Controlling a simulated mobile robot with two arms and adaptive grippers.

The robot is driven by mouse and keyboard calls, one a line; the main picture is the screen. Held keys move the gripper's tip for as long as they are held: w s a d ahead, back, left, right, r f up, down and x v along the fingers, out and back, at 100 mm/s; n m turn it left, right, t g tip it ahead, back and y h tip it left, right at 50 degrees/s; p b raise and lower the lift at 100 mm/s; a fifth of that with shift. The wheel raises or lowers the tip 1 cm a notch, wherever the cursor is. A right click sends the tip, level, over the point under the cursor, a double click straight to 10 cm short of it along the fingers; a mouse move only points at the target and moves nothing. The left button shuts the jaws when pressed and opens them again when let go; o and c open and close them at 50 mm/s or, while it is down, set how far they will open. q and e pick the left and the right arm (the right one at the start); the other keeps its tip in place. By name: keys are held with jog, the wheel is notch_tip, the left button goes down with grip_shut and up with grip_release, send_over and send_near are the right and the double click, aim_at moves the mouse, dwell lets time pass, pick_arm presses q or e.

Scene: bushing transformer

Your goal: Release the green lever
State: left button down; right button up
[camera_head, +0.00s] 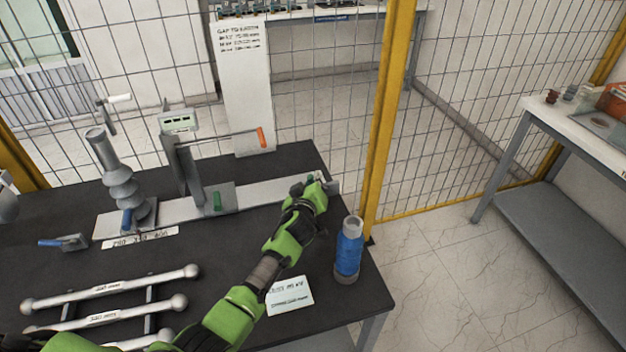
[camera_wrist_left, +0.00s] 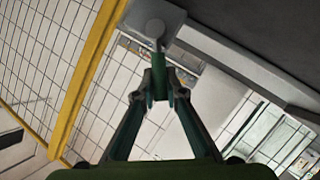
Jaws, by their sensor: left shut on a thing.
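My left gripper (camera_head: 316,190) reaches over the black table to the right end of a long grey rail (camera_head: 268,191). In the left wrist view my left gripper (camera_wrist_left: 158,86) has its fingertips closed together on the green lever (camera_wrist_left: 160,58). The lever hangs from a round grey pivot (camera_wrist_left: 155,28) on a grey block, and its lower end is hidden between the fingertips. In the head view the gripper mostly covers this lever. Another small green handle (camera_head: 217,202) stands upright on the rail's middle block. My right gripper is not in view.
A ribbed grey bushing (camera_head: 121,180) and a post with an orange-tipped rod (camera_head: 225,138) stand on the rail. A blue bottle (camera_head: 349,250) and a paper card (camera_head: 289,296) are right of my arm. Metal bars (camera_head: 110,288) lie front left. Wire fencing stands behind.

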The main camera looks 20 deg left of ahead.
pick_arm(q)
jog(key=c, duration=2)
grip_release()
jog(key=shift+c, duration=0.2)
jog(key=v, duration=1.2)
